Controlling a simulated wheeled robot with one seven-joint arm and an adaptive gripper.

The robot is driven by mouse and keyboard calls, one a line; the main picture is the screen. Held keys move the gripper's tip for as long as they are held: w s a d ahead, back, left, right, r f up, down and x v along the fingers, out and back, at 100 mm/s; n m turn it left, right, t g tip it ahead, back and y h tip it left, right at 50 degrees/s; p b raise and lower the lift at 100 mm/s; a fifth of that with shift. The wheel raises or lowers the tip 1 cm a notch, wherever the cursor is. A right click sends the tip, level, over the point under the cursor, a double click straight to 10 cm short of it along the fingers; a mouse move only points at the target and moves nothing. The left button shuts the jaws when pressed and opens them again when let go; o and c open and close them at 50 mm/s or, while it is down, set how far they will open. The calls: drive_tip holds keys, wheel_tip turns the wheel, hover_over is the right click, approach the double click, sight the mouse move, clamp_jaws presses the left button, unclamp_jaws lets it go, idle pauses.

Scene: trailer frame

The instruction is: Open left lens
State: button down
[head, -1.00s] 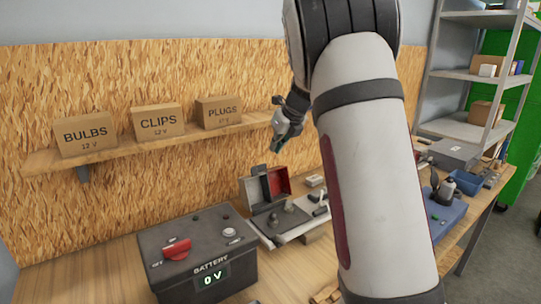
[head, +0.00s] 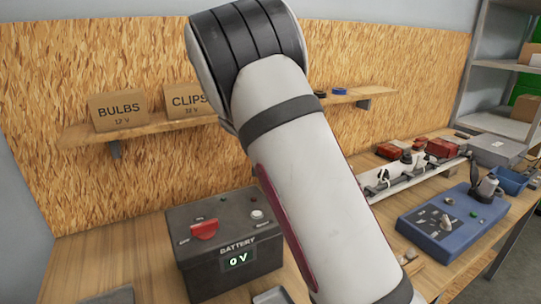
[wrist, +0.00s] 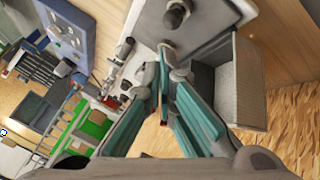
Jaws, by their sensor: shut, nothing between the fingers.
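In the wrist view my gripper (wrist: 163,118) has its teal fingers together with nothing between them. Just right of the fingers is a grey box-shaped part (wrist: 240,82) with an open hollow side, close beside a grey plate (wrist: 205,45) with a dark knob (wrist: 176,14). I cannot tell whether this box is the left lens, or whether the fingers touch it. In the head view my arm hides the gripper and the left end of the pale trailer frame (head: 418,178). Red parts (head: 441,148) show toward the frame's right end.
A battery (head: 225,262) reading 0 V stands in front on the wooden bench. A blue switch box (head: 425,222) sits at the right and shows in the wrist view (wrist: 72,32). A wall shelf (head: 85,132) carries cartons. Metal shelving (head: 490,70) stands at the far right.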

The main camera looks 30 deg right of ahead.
drive_tip(key=w+a+r+n+t+h+b, duration=0.1)
drive_tip(key=w+a+n+t+h, duration=0.35)
drive_tip(key=n, duration=0.45)
drive_tip(key=w+a+r+n+t+h, duration=0.15)
drive_tip(key=w+a+n+h, duration=0.25)
drive_tip(key=w+a+n, duration=0.4)
drive_tip(key=shift+n+t+y, duration=0.25)
drive_tip(key=shift+n+t, duration=0.05)
drive_tip(key=shift+n, duration=0.4)
drive_tip(key=d+p, duration=0.1)
drive_tip(key=d, duration=0.4)
drive_tip(key=d+p, duration=0.1)
drive_tip(key=d, duration=0.5)
drive_tip(key=shift+s+d+f, duration=0.15)
drive_tip(key=shift+d+f, duration=0.05)
drive_tip(key=shift+s+d, duration=0.1)
drive_tip(key=shift+s, duration=0.45)
drive_tip(key=shift+p, duration=0.3)
